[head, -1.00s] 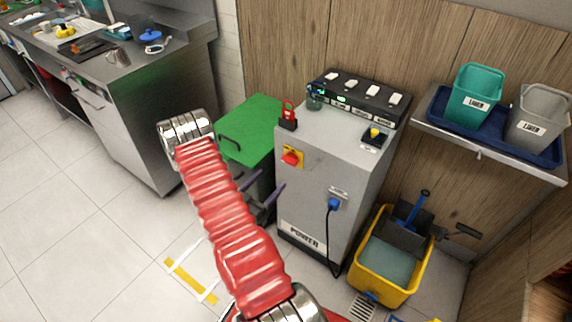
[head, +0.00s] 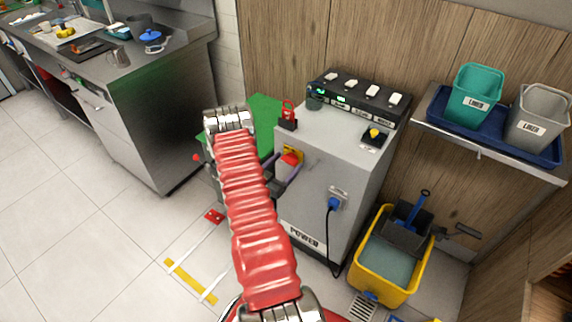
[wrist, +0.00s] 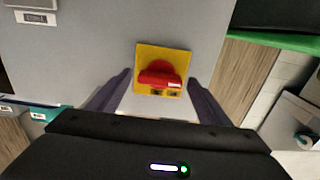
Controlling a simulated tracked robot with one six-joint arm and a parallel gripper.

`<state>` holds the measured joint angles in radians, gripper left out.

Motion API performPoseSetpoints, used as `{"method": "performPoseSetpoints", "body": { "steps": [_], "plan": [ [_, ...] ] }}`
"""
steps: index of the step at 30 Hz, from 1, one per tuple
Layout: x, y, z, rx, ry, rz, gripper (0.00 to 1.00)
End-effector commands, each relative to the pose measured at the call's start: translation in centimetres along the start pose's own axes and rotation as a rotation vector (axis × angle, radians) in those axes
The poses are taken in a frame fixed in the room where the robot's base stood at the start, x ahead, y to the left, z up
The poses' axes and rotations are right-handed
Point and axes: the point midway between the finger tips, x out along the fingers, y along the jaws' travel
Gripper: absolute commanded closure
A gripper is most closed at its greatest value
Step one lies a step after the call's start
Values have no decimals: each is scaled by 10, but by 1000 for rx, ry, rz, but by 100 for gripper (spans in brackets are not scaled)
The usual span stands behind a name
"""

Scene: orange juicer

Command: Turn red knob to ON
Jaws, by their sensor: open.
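The red knob (head: 290,159) sits on a yellow plate on the front face of the grey power cabinet (head: 310,195). In the wrist view the knob (wrist: 160,75) is near the middle, with its raised grip lying roughly level across the yellow plate (wrist: 175,54). Small marks on the plate below the grip are too small to read. My gripper (wrist: 160,84) is open, with one dark finger on each side of the knob and a gap to each. In the head view my gripper (head: 281,168) is in front of the plate, partly hidden by my red arm. Contact cannot be told.
A blue plug (head: 334,204) with a black cable is on the cabinet front, below right of the knob. A red padlock-like item (head: 288,116) stands on top. A green-lidded bin (head: 262,112) is at left, a yellow mop bucket (head: 385,285) at right.

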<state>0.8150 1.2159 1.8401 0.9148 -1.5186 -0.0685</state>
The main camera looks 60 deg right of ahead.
Motion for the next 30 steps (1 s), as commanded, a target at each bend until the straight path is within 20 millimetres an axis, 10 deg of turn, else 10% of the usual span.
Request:
{"method": "performPoseSetpoints", "body": {
  "steps": [30],
  "plan": [
    [0, 0, 0, 16, 0, 1, 69]
  ]
}}
